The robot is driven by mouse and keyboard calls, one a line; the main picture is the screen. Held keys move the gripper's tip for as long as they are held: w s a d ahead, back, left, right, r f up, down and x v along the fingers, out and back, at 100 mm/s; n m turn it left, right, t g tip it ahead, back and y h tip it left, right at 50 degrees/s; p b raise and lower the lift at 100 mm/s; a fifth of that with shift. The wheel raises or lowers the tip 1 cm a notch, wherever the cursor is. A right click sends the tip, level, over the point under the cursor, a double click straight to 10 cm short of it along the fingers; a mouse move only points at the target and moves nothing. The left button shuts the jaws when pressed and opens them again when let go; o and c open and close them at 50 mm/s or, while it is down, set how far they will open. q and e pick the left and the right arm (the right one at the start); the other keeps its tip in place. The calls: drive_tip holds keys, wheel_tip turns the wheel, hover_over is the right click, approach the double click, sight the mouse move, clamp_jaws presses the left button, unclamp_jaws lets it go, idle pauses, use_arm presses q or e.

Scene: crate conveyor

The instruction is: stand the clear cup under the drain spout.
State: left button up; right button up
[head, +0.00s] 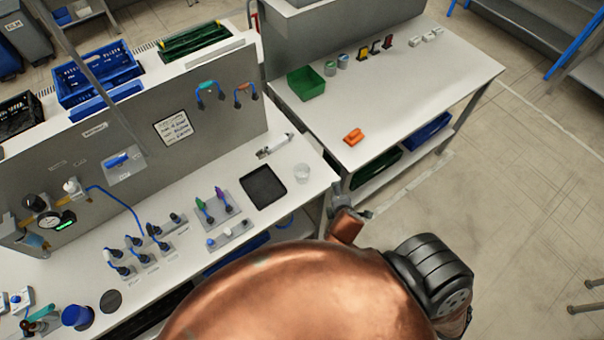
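The clear cup (302,172) stands upright on the white bench, near its right end, beside a black square mat. It looks empty. At the bench's far left, brass-coloured pipework (50,194) with a dark knob and a round gauge (50,220) is on the grey back panel. A small bluish fitting (34,241) hangs low beside it; I cannot tell for sure whether this is the drain spout. A large copper-coloured part of my own body fills the bottom middle. I cannot make out either gripper, and neither is seen at the cup.
The black mat (263,187), a white tool (276,145), connector blocks (145,247) and a blue cup (77,315) are on the bench. A second table (420,110) holds a green bin (306,83) and an orange part (353,137).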

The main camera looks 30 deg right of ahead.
sight(304, 178)
drive_tip(key=w+a+r+n+t, duration=0.1)
drive_tip(key=w+a+n+t, duration=0.1)
drive_tip(key=n, duration=0.4)
drive_tip(key=w+a+r+n+t, duration=0.2)
drive_tip(key=w+n, duration=0.1)
drive_tip(key=n, duration=0.3)
drive_tip(key=w+a+r+n+t+y, duration=0.1)
drive_tip(key=w+a+r+n, duration=0.1)
drive_tip(key=n, duration=0.4)
drive_tip(key=shift+w+a+n+t, duration=0.3)
drive_tip(key=shift+a+t, duration=0.1)
drive_tip(key=shift+a, duration=0.05)
drive_tip(key=shift+w+a+n, duration=0.1)
drive_tip(key=shift+w+n, duration=0.2)
drive_tip(key=x, duration=0.4)
drive_tip(key=a+x, duration=0.1)
drive_tip(key=x, duration=0.2)
drive_tip(key=shift+w+d+f, duration=0.1)
drive_tip(key=shift+w+f, duration=0.05)
drive_tip(key=shift+f, duration=0.1)
use_arm(q)
drive_tip(key=shift+s+r, duration=0.1)
drive_tip(key=shift+s, duration=0.6)
use_arm(e)
drive_tip(key=shift+c, duration=0.6)
drive_tip(key=c, duration=1.1)
drive_tip(key=shift+r, duration=0.15)
